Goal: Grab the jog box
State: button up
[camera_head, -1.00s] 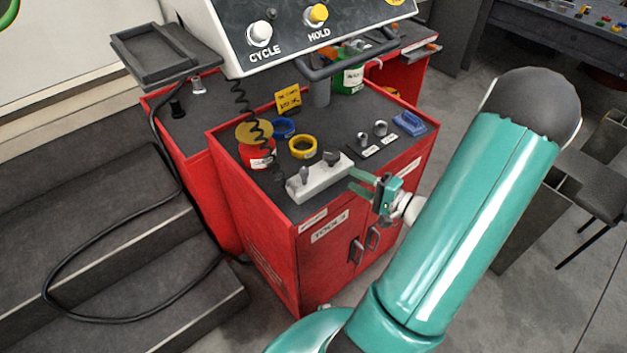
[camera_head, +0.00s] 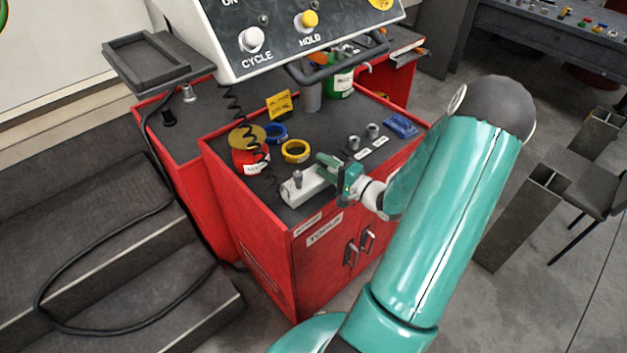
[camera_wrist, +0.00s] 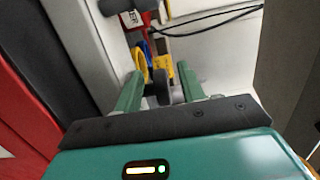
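The jog box (camera_head: 303,188) is a pale grey box with a small lever on its left end. It lies near the front edge of the red tool cart's dark top. My gripper (camera_head: 324,165) is over its right end and hides that part, including the dark knob there. In the wrist view my two green fingers (camera_wrist: 158,75) stand apart, with dark grey round shapes showing between them. A pale grey band (camera_wrist: 80,35), likely the jog box, runs along the left finger. I cannot tell whether the fingers touch the box.
The red tool cart (camera_head: 262,225) also holds a yellow ring (camera_head: 295,151), a blue ring (camera_head: 276,133), a red can (camera_head: 248,160), small sockets and a blue case (camera_head: 400,125). A control panel (camera_head: 300,35) overhangs behind, with a coiled cable (camera_head: 242,110) hanging down. Grey steps stand left.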

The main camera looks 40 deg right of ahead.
jog(key=w, duration=0.2)
jog(key=shift+w+a, duration=0.3)
jog(key=shift+w, duration=0.05)
grip_shut()
dwell(1.1)
